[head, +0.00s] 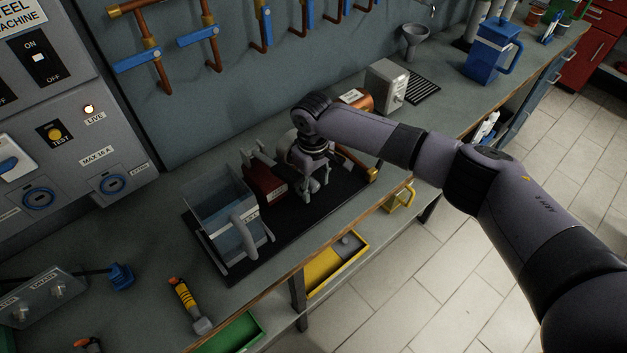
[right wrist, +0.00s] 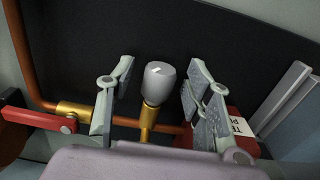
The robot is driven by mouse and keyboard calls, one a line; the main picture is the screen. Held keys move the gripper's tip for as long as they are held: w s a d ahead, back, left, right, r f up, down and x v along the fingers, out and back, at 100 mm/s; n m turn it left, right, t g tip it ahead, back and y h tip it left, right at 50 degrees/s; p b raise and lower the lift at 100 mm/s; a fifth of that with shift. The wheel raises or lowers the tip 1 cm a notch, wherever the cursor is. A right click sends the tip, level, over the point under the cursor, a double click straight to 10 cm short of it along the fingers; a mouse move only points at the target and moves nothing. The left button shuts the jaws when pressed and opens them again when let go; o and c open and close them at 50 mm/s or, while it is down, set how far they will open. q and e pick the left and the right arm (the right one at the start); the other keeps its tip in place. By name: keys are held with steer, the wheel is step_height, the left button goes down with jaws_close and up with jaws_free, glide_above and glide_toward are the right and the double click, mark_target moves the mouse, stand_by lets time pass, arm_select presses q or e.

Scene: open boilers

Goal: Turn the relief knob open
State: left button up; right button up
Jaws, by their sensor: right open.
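The relief knob appears in the right wrist view as a light grey cylinder (right wrist: 159,80) with a small white mark, on top of a brass fitting (right wrist: 148,117). My right gripper (right wrist: 157,84) is open, with one finger on each side of the knob and visible gaps between fingers and knob. In the head view my right gripper (head: 311,178) points down over the coffee-machine-like assembly beside a red block (head: 264,184); the knob is hidden there by the gripper. My left gripper is not in view.
A clear water container (head: 224,218) stands left of the red block on a black mat (head: 200,237). A red lever (right wrist: 38,119) and copper pipe lie left of the gripper in the wrist view.

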jaws_close()
steer(key=shift+d+g+y, duration=0.1)
steer(key=shift+g+y, duration=0.3)
steer(key=shift+y, duration=0.2)
stand_by(0.4)
jaws_free()
stand_by(0.4)
step_height(320, 180, up, 12)
steer(key=d, duration=0.1)
steer(key=shift+w, duration=0.45)
steer(key=shift+f, duration=0.1)
